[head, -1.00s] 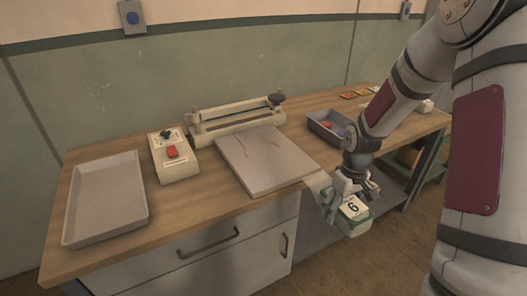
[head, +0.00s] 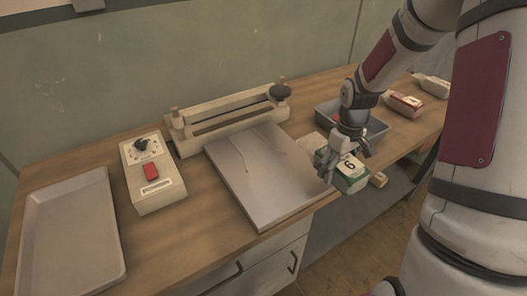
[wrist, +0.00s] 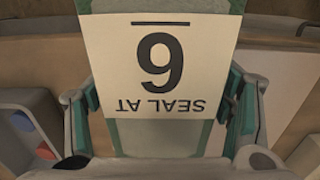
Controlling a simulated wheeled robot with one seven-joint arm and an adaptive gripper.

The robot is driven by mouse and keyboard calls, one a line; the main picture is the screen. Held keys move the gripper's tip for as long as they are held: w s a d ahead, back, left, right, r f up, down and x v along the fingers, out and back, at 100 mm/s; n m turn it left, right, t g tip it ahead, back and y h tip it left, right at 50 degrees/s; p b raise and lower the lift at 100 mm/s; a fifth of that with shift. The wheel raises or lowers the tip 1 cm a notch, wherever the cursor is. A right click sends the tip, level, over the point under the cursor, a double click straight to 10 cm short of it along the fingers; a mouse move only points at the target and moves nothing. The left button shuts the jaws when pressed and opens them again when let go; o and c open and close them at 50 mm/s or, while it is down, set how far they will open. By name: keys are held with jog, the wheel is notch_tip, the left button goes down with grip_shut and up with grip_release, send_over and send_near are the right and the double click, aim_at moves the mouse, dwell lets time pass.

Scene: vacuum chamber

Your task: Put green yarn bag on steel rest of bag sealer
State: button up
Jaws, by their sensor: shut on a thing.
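A control box (head: 151,175) with a dial and a red switch stands left of the rest. An empty grey tray (head: 68,240) lies at the far left. A grey bin (head: 376,128) with things in it stands behind my gripper. Red-and-white (head: 403,103) and white packs (head: 431,85) lie at the right.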

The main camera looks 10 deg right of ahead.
send_over(280, 178)
jog(key=d, duration=0.1)
jog(key=shift+s+f+p, duration=0.15)
jog(key=shift+f+p, duration=0.3)
jog(key=shift+f, duration=0.2)
jog(key=shift+w+a, duration=0.2)
jog(key=shift+a, duration=0.3)
jog(key=shift+f+p, duration=0.35)
jog(key=shift+f, duration=1.5)
jog(key=shift+f, duration=0.1)
jog(key=o, duration=1.4)
jog(key=shift+o, duration=0.2)
